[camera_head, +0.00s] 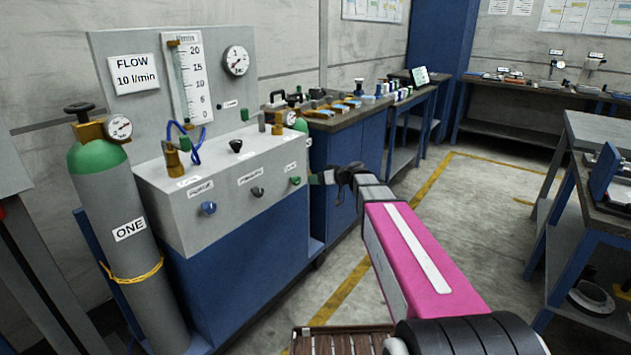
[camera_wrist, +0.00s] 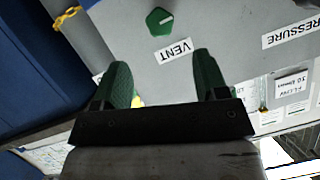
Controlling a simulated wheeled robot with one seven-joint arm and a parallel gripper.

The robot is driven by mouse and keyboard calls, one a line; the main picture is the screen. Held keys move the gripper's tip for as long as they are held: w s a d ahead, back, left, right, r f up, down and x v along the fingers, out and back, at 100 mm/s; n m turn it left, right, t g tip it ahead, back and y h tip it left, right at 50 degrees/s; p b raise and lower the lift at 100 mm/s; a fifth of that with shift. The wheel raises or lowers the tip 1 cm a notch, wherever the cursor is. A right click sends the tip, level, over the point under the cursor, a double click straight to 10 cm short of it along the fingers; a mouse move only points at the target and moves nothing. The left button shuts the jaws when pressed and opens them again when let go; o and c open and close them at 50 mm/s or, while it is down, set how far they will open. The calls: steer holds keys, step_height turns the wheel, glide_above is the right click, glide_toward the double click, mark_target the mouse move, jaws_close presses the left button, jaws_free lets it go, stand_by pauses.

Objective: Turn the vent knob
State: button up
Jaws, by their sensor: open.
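The green vent knob (camera_head: 295,181) is on the right end of the grey panel's front face. In the wrist view the knob (camera_wrist: 160,21) has a white pointer line and sits beside a "VENT" label (camera_wrist: 174,52). My gripper (camera_head: 314,179) is just right of the knob in the head view. In the wrist view its two green fingertips (camera_wrist: 162,75) are spread apart with nothing between them. The knob lies ahead of the fingertips, roughly centred between them, and no contact shows.
A blue knob (camera_head: 208,208) and a dark knob (camera_head: 257,192) are on the same panel face. A grey gas cylinder (camera_head: 128,215) stands left of the cabinet. A cluttered workbench (camera_head: 345,118) stands behind my gripper. The floor (camera_head: 455,230) to the right is clear.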

mark_target(299, 181)
steer(key=x, duration=1)
steer(key=shift+w+a+f, duration=0.1)
steer(key=shift+w+a, duration=0.05)
steer(key=shift+a, duration=0.05)
steer(key=c, duration=0.9)
